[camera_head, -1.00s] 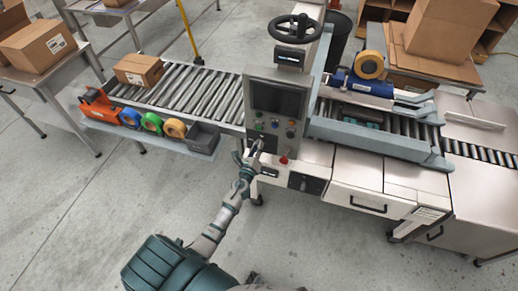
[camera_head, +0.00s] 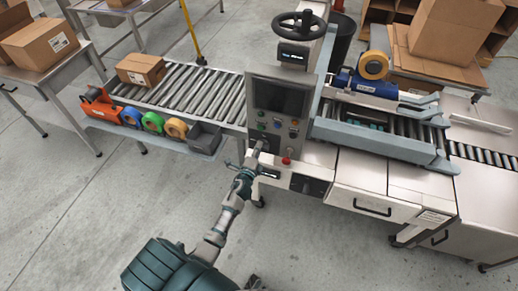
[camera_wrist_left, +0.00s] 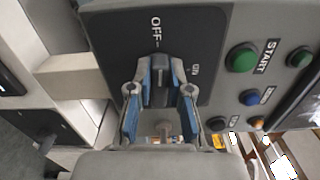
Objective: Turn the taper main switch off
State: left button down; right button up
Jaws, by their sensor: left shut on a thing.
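The main switch (camera_wrist_left: 160,80) is a dark knob on a dark plate with OFF and ON labels on the taper's control panel (camera_head: 278,98). In the left wrist view its handle stands upright in the picture, its top end in line with the OFF mark (camera_wrist_left: 156,30). The ON mark (camera_wrist_left: 195,69) is to its right. My left gripper (camera_wrist_left: 160,98) is shut on the knob, one blue-padded finger on each side. In the head view the left gripper (camera_head: 254,158) is at the panel's lower part and covers most of the switch. My right gripper is not in view.
A green START button (camera_wrist_left: 241,58) and a blue button (camera_wrist_left: 249,97) sit right of the switch. A red button (camera_head: 287,160) stands on the machine front. A roller conveyor (camera_head: 200,90) with a carton (camera_head: 140,70) lies left. A shelf below holds tape rolls.

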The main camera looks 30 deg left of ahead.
pick_arm(q)
jog(key=shift+s+a+f+n, duration=0.1)
jog(key=shift+f+n, duration=0.15)
jog(key=shift+n, duration=0.45)
jog(key=c, duration=1.1)
grip_release()
jog(key=shift+a, duration=0.1)
jog(key=shift+s, duration=0.1)
jog(key=v, duration=1.1)
jog(key=shift+s+d, duration=0.25)
jog(key=shift+s, duration=0.1)
